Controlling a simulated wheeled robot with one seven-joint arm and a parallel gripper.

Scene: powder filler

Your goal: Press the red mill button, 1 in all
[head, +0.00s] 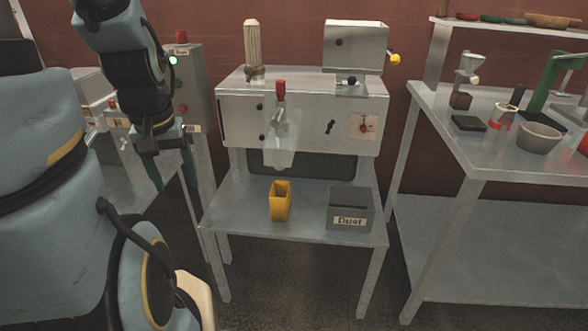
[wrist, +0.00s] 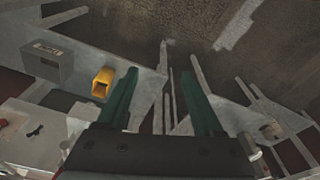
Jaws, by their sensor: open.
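A grey control box (head: 194,85) stands left of the filler machine in the head view. I cannot tell for certain which button is the mill one. My gripper (head: 172,174) points down in front of the box, below the buttons. In the wrist view my gripper (wrist: 160,72) has its green fingers wide apart with nothing between them.
The filler machine (head: 235,105) stands on a metal table with a yellow cup (head: 280,202) and a grey "Dust" bin (head: 350,208). The cup also shows in the wrist view (wrist: 102,82). A bench (head: 460,155) with tools and bowls is at right. Floor shows between the tables.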

